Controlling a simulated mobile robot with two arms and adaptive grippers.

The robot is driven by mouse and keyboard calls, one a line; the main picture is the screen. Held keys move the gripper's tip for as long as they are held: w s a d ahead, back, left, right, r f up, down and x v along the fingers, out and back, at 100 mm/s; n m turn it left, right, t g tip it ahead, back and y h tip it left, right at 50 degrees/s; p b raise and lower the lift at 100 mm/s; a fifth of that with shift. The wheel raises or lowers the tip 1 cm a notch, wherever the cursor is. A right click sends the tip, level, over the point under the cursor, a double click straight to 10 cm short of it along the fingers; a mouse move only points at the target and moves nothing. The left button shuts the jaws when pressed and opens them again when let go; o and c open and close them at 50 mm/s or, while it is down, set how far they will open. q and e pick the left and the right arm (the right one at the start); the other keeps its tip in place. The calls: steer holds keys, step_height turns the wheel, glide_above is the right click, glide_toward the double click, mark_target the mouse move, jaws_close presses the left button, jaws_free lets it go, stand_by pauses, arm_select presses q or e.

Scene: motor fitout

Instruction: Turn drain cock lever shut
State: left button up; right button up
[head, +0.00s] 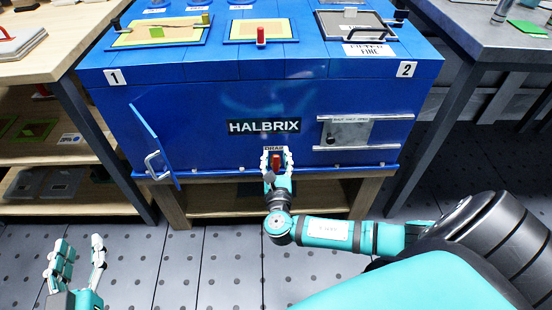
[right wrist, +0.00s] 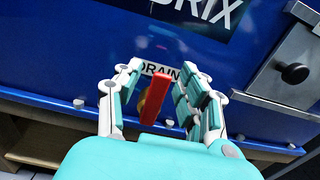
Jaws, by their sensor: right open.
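The drain cock's red lever (head: 276,162) is on the lower front of the blue cabinet (head: 200,130), under the HALBRIX plate. In the right wrist view the red lever (right wrist: 155,100) stands roughly upright, slightly tilted, in front of a brass-coloured body, below a DRAIN label (right wrist: 160,69). My right gripper (head: 276,157) is open, with its fingers on either side of the lever; in the right wrist view the gripper (right wrist: 165,90) shows gaps on both sides of the lever. My left gripper (head: 78,245) is open and empty, low at the left over the floor.
A blue door flap (head: 156,140) with a handle stands open at the cabinet's left. A metal sliding plate (head: 348,133) with a knob sits to the right of the drain. Another red lever (head: 261,35) stands on top. A wooden bench (head: 60,50) is at left, a grey table (head: 490,35) at right.

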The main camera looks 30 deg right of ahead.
jaws_close()
